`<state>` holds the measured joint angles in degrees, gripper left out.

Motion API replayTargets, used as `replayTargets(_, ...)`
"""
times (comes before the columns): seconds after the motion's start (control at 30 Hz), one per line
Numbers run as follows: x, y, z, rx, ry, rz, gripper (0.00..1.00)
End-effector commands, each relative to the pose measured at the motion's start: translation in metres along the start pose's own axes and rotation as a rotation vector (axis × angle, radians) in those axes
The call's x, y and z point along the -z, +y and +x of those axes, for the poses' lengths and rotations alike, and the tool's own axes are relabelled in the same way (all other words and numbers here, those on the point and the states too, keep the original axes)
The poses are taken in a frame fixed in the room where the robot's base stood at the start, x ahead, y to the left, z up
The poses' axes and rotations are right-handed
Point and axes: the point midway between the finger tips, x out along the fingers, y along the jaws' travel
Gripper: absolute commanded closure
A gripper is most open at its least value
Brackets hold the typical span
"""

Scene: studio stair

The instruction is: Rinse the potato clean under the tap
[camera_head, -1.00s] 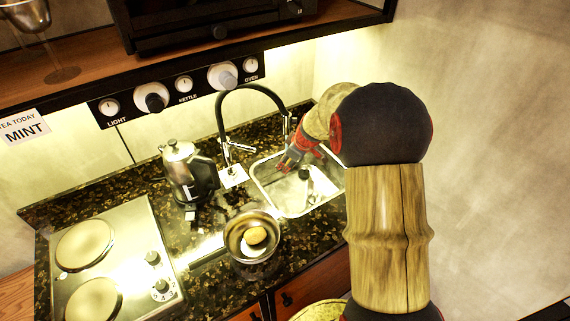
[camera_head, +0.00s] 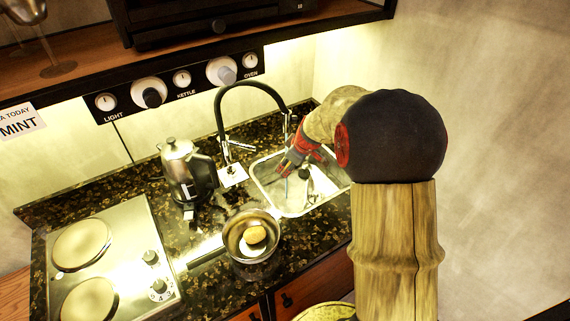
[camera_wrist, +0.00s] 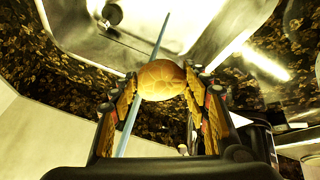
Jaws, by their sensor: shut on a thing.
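My gripper (camera_head: 290,170) is over the sink (camera_head: 270,182), below the end of the black arched tap (camera_head: 252,84). In the wrist view its fingers (camera_wrist: 162,92) are shut on a round yellow-brown potato (camera_wrist: 162,80). In the head view the potato is hidden by the gripper. A thin blue stream of water (camera_head: 286,190) shows below the gripper. In the wrist view the stream (camera_wrist: 157,46) runs slanting past the potato; I cannot tell whether it touches it.
A pan (camera_head: 230,243) with a rounded yellowish thing (camera_head: 255,235) in it stands on the dark counter in front of the sink. A kettle (camera_head: 177,165) stands left of the tap. A hob (camera_head: 120,255) is at left. A small dark object (camera_head: 304,172) is in the sink.

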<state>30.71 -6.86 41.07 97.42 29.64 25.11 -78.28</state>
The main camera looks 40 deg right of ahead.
Motion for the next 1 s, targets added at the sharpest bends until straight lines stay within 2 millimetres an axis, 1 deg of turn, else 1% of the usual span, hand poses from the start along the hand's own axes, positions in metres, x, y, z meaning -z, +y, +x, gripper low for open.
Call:
replayTargets(0.1,-0.008,-0.004,-0.003,-0.001,0.000,0.000,0.81)
replayTargets(0.8,-0.046,-0.024,-0.027,0.000,0.000,-0.001,0.81)
replayTargets(1.0,-0.049,-0.026,-0.030,0.000,0.000,-0.001,0.81)
